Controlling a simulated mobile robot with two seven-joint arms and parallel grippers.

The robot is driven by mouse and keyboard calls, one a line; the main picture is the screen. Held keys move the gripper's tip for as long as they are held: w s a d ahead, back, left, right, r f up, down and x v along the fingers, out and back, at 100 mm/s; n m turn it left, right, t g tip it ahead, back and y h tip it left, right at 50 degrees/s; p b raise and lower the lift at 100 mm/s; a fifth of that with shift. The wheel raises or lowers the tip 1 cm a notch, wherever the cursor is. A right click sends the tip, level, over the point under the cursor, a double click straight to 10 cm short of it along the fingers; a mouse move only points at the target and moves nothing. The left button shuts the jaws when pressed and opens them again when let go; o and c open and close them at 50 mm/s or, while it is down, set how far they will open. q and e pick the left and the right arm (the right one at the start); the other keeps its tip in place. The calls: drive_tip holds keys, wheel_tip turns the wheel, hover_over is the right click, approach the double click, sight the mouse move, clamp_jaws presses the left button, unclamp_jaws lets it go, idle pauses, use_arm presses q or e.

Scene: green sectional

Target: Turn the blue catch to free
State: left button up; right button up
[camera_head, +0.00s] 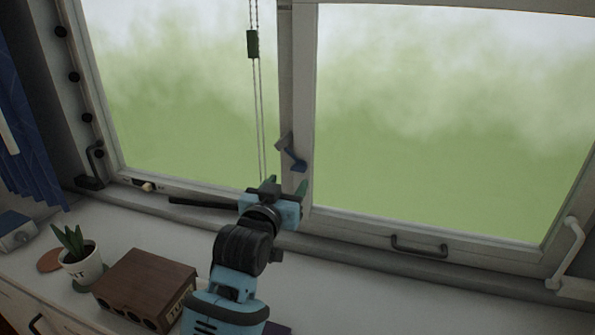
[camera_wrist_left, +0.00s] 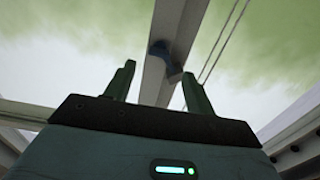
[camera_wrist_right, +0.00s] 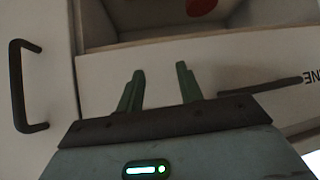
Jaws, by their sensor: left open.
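The blue catch (camera_head: 293,156) sits on the upright post between the two window panes, its blue arm slanting down to the right from a grey mount. My left gripper (camera_head: 286,185) is open and empty, just below the catch with its fingers pointing up toward it. In the left wrist view the catch (camera_wrist_left: 160,50) shows dark, beyond and between the two separated fingertips (camera_wrist_left: 158,70). My right gripper (camera_wrist_right: 160,70) shows only in its own wrist view, open and empty in front of a pale cabinet.
A blind cord with a green toggle (camera_head: 252,44) hangs left of the post. A potted plant (camera_head: 82,262) and a brown box (camera_head: 146,286) stand on the sill. A dark handle (camera_head: 419,247) and a white handle (camera_head: 568,252) are at the right. A drawer handle (camera_wrist_right: 27,86) shows near my right gripper.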

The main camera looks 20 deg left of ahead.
sight(297, 170)
use_arm(q)
drive_tip(key=shift+w+d, duration=0.2)
drive_tip(key=shift+w, duration=3.3)
drive_tip(key=c, duration=1)
